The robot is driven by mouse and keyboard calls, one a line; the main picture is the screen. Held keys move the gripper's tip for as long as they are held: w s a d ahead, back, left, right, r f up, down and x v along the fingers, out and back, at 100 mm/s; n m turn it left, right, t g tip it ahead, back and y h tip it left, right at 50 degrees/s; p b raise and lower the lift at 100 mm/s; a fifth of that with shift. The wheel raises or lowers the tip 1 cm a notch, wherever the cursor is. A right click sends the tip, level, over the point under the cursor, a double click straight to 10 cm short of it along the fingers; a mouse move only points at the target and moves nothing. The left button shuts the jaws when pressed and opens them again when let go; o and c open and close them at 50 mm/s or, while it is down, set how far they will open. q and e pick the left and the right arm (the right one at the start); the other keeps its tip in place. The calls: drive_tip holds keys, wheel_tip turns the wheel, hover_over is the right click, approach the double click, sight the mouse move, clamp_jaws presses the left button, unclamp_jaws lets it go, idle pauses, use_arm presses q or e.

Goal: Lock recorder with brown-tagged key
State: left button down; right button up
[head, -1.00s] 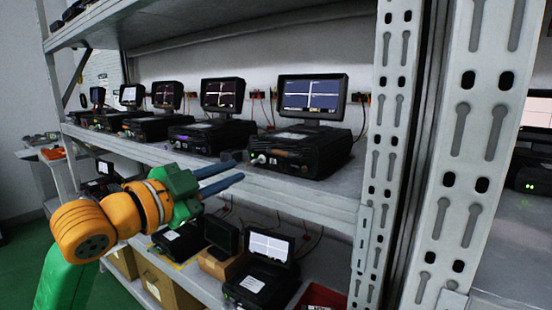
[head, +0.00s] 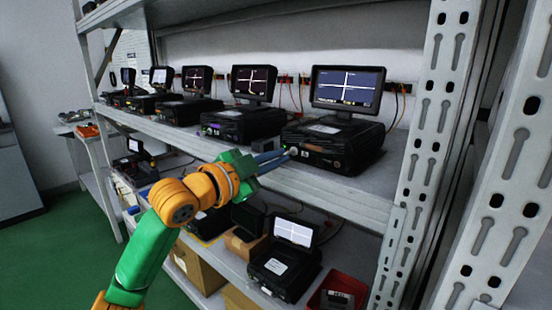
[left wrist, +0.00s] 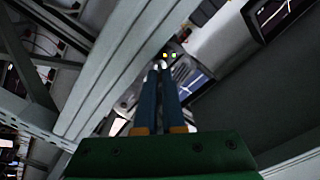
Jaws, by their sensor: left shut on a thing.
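A black recorder (head: 340,148) with a raised screen (head: 347,88) stands at the right end of the upper shelf. My left gripper (head: 288,153) reaches from the left to the left side of its front face. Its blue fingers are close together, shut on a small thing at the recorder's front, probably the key. In the left wrist view the fingertips (left wrist: 159,67) meet at a small pale metallic piece by the recorder's front, near small lit lamps. The key and any brown tag cannot be made out. My right gripper is not in view.
Several similar recorders stand in a row along the upper shelf (head: 375,203), one just left (head: 240,123). A perforated upright (head: 425,150) rises at the right. The lower shelf holds another device (head: 283,268), cardboard boxes and a red bin (head: 322,300).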

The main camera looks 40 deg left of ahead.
use_arm(q)
drive_tip(key=shift+n, duration=0.3)
drive_tip(key=shift+a+r+n+p, duration=0.1)
drive_tip(key=shift+n+p, duration=2.65)
drive_tip(key=shift+n, duration=1.6)
drive_tip(key=shift+r+n+p, duration=0.1)
drive_tip(key=shift+n+p, duration=2.6)
drive_tip(key=shift+n, duration=1.65)
drive_tip(key=shift+f, duration=0.1)
drive_tip(key=c, duration=1.3)
unclamp_jaws()
